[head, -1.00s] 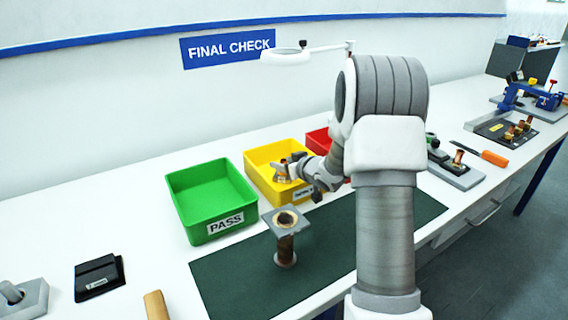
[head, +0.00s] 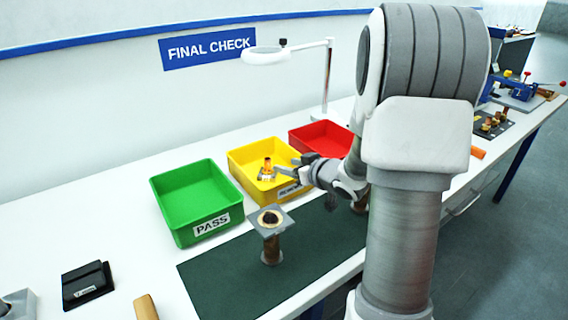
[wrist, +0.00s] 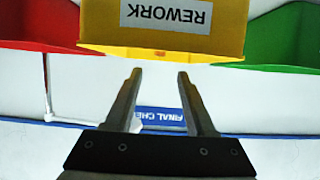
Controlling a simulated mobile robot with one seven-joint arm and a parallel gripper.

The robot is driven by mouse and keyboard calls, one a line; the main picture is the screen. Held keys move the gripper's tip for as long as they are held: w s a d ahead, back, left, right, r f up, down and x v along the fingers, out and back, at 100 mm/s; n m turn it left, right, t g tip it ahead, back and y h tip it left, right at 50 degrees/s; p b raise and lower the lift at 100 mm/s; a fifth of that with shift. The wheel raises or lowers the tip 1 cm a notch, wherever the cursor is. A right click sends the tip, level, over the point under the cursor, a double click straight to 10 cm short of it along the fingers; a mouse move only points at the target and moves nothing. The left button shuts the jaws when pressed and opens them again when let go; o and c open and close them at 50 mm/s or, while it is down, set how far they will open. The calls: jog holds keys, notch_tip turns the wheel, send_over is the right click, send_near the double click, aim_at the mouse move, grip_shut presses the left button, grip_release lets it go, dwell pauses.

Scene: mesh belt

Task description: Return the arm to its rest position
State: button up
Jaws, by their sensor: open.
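My gripper (head: 291,171) is at the front right edge of the yellow bin (head: 236,160) labelled REWORK. In the wrist view my gripper (wrist: 159,75) has its two fingers apart with nothing between them. The front of the yellow bin (wrist: 125,42) shows beyond them, upside down. A part with a copper top and grey base (head: 267,168) stands in the yellow bin, apart from the fingers. My arm is stretched over the bench and hides part of its right side.
A green PASS bin (head: 168,208) and a red bin (head: 300,134) flank the yellow one. A flanged copper piece (head: 271,245) stands on the dark green mat (head: 215,275). A magnifier lamp (head: 266,54) rises behind. A black box (head: 87,283) lies at left.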

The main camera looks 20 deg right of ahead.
dwell(0.4)
jog(key=s+a+r+m+g+h+p, duration=0.1)
jog(key=s+a+r+h, duration=0.25)
jog(key=r, duration=0.45)
jog(key=s+a+r+m+g+h+p, duration=0.1)
jog(key=s+a+r+h, duration=0.1)
jog(key=s+r, duration=0.45)
jog(key=s+a+g+y+p, duration=0.1)
jog(key=s+a+g, duration=0.2)
jog(key=s, duration=0.6)
jog(key=s+a+r+g+y+p, duration=0.1)
jog(key=s+a+g+y+p, duration=0.1)
jog(key=s+a, duration=0.4)
jog(key=s, duration=0.4)
jog(key=shift+g, duration=0.4)
